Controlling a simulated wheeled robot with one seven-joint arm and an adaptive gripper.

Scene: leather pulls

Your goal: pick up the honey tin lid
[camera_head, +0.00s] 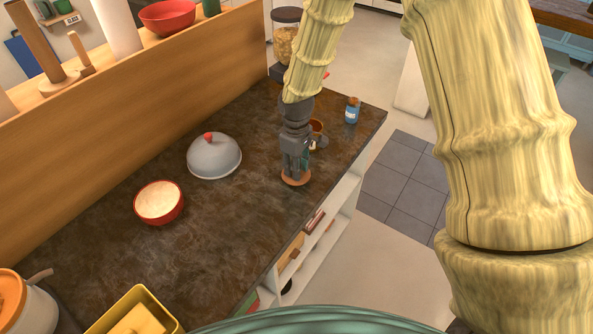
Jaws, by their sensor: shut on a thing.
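A round, flat, copper-brown disc, which looks like the honey tin lid (296,180), is at the tips of my gripper (295,170) near the right part of the dark counter. My gripper points down and is shut on the lid. The fingers hide part of its top. I cannot tell whether the lid touches the counter or is just above it. Partly hidden behind my gripper stands a brown-rimmed container (317,127); I cannot tell whether it is the honey tin.
A grey dome with a red knob (214,157) and a red bowl (159,202) stand to the left on the counter (225,235). A small blue bottle (352,111) stands near the right corner. A yellow container (135,312) is at the front left. A wooden partition (130,110) runs behind.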

